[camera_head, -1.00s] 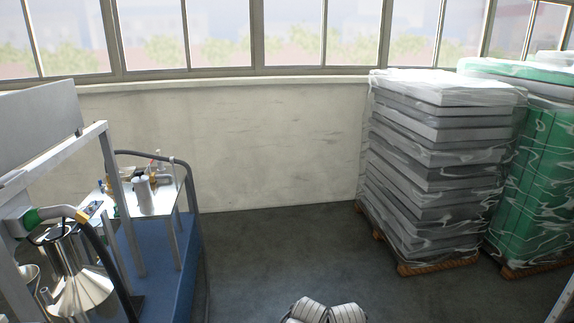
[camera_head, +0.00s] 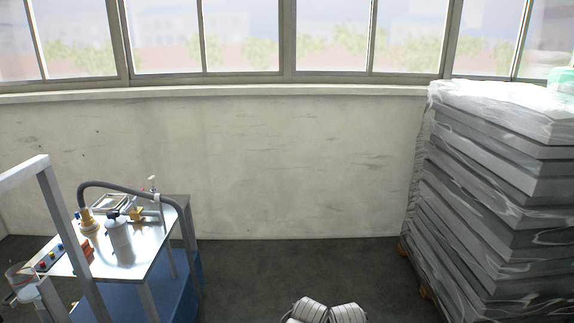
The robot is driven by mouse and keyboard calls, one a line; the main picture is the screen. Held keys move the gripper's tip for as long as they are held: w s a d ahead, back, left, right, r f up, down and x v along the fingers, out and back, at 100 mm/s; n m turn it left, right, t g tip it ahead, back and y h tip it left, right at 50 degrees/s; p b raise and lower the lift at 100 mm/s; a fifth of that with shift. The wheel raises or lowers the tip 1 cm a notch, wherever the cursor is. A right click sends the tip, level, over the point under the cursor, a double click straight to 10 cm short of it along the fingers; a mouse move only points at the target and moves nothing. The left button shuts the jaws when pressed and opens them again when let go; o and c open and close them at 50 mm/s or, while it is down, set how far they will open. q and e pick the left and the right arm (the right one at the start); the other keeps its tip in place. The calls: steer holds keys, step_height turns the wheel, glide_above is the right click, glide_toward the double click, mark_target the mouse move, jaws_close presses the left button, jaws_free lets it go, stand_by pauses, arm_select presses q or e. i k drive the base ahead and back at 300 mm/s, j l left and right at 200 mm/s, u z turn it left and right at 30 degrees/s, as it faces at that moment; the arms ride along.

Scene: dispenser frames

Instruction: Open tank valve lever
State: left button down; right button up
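A metal-topped table (camera_head: 150,232) stands at the lower left. On it are a silver canister with a dark cap (camera_head: 121,243), a yellow fitting (camera_head: 137,215) beside it, and an orange-yellow fitting (camera_head: 88,222) at the end of a grey hose. A small upright piece with a reddish top (camera_head: 153,184) shows at the table's back. The parts are too small to tell which, if any, is the tank valve lever. Neither gripper shows. Two pale banded parts at the bottom middle look like mine, but no fingers are visible.
A grey frame post (camera_head: 70,240) stands in front of the table. A blue base (camera_head: 180,290) is under the table. A tall wrapped stack of grey slabs (camera_head: 490,190) fills the right. The dark floor (camera_head: 270,270) between is clear up to the wall (camera_head: 260,160).

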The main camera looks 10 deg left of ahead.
mark_target(139, 194)
steer(key=i+u, duration=0.2)
steer(key=i, duration=0.65)
steer(key=i+u, duration=0.2)
steer(key=i, duration=0.65)
steer(key=i+u, duration=0.25)
steer(key=i, duration=0.15)
steer(key=i+l+u, duration=0.25)
steer(key=i, duration=0.2)
steer(key=i+j+u, duration=0.1)
steer(key=i+u, duration=0.15)
steer(key=u, duration=0.25)
steer(key=i+u, duration=0.25)
steer(key=u, duration=0.25)
steer(key=i+l+u, duration=0.2)
steer(key=u, duration=0.25)
steer(key=i, duration=0.05)
